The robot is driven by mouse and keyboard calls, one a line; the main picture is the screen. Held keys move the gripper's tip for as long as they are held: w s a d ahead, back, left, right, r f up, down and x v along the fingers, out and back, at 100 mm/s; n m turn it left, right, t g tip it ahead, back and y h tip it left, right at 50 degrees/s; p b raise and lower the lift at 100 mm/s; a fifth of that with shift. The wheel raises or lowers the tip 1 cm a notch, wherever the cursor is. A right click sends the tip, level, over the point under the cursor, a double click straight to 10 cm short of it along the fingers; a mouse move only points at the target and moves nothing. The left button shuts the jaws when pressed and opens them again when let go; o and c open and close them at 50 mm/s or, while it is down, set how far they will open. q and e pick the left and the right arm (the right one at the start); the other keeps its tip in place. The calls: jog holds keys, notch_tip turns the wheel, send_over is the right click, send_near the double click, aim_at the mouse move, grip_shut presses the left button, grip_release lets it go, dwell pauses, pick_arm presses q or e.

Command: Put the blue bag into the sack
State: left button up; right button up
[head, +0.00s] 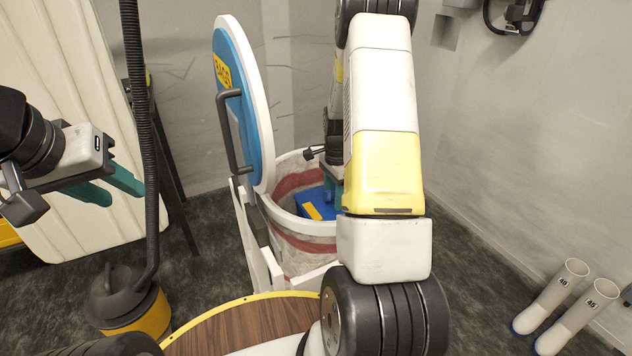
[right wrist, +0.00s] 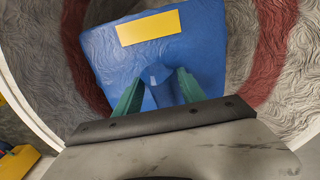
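The blue bag (head: 309,204), with a yellow label, is inside the mouth of the round, red-striped sack (head: 303,245), below its white rim. In the right wrist view the bag (right wrist: 203,50) lies tilted, with sack wall around it. My right gripper (head: 331,186) reaches down into the sack, partly hidden by my arm. In the right wrist view its green fingers (right wrist: 160,82) stand either side of the bag's raised blue neck and look shut on it. My left gripper (head: 112,188) is open and empty at the left, away from the sack.
A blue lid (head: 257,125) with a dark handle stands open on the sack's left side. A black hose (head: 143,130) runs to a yellow-and-black vacuum (head: 128,305). A wooden tabletop (head: 235,331) is in front.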

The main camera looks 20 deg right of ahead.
notch_tip(320, 180, up, 12)
jog(key=shift+d, duration=0.15)
dwell(0.4)
jog(key=shift+r, duration=0.1)
dwell(1.1)
